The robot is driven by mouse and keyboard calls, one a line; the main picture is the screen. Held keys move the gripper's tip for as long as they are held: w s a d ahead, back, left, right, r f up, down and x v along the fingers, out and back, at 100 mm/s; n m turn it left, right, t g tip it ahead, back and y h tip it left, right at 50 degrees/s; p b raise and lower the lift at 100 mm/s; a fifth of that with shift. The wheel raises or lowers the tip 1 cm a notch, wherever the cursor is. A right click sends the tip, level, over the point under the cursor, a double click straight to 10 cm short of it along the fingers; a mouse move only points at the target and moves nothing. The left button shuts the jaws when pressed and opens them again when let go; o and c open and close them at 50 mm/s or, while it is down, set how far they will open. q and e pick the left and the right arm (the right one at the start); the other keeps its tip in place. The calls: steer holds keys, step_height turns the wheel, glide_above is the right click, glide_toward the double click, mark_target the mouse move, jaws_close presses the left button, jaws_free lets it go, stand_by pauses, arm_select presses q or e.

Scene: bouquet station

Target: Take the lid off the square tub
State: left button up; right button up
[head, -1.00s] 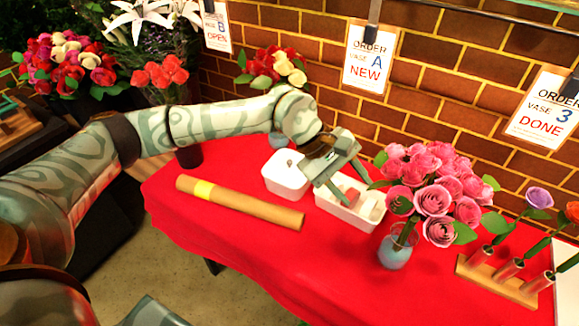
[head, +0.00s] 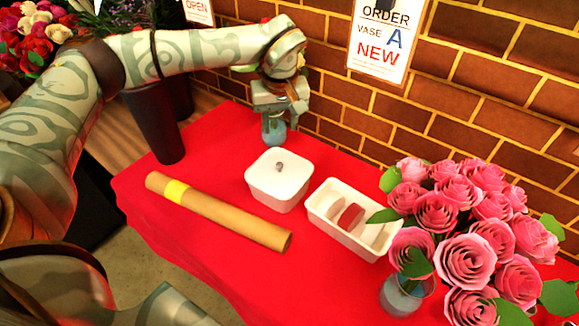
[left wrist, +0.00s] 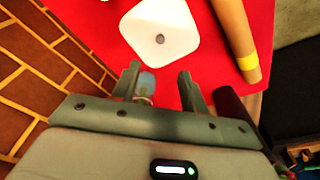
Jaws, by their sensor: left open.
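The square tub (head: 279,190) is white and stands on the red table with its lid (head: 279,171) on. The lid has a small grey knob (head: 279,167) in its middle. The lid (left wrist: 180,27) and knob (left wrist: 159,39) also show in the left wrist view, beyond the fingertips. My left gripper (head: 283,117) is behind the tub, near the wall, apart from the lid. Its two fingers (left wrist: 159,78) are spread with nothing held between them. A blue glass vase shows beneath and between the fingers. My right gripper is not in view.
The blue vase (head: 273,131) stands behind the tub, close to my left gripper. An open white tray (head: 322,211) with blocks is right of the tub. A brown paper roll (head: 220,212) lies in front. Pink roses in a vase (head: 401,296) stand at right. A dark vase (head: 154,122) is at left.

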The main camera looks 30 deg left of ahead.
arm_select(q)
steer(key=b, duration=0.3)
glide_toward(280, 164)
steer(key=f, duration=0.1)
step_height(280, 164, down, 3)
steer(key=shift+w+a+r, duration=0.1)
steer(key=shift+a+r, duration=0.05)
steer(key=shift+r, duration=0.05)
steer(key=shift+f, duration=0.3)
steer(key=f+b, duration=0.2)
steer(key=f, duration=0.3)
steer(key=shift+w+a+b, duration=0.3)
steer(key=shift+a+b, duration=0.05)
steer(key=shift+b, duration=0.05)
steer(key=shift+r, duration=0.15)
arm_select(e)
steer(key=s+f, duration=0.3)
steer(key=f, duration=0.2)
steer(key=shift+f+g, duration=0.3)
arm_select(q)
steer(key=shift+c, duration=1.2)
jaws_close()
